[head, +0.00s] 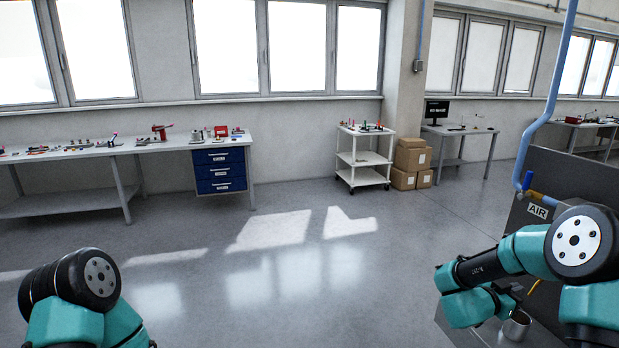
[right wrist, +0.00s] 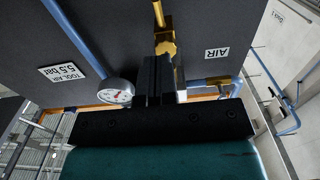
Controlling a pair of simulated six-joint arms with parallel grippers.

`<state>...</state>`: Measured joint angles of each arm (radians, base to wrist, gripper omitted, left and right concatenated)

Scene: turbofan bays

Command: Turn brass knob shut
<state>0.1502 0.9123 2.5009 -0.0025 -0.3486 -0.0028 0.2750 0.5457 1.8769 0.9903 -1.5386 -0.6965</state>
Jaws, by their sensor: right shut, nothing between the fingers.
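My right gripper (right wrist: 159,62) is shut and empty in the right wrist view, its dark fingers together in front of a dark panel. A brass fitting (right wrist: 165,38) shows at the fingertips, with a brass stem (right wrist: 158,12) above it. Whether this fitting is the knob, and whether the fingers touch it, I cannot tell. The fingers hide part of it. In the head view my right gripper (head: 513,290) is small and dark at the lower right, below the AIR sign (head: 537,211). My left gripper is out of view; only its arm shows.
A pressure gauge (right wrist: 118,92) sits left of the fingers, by a blue pipe (right wrist: 78,38) and a 5.5 bar label (right wrist: 63,74). An AIR label (right wrist: 216,53) is to the right. The floor ahead is clear.

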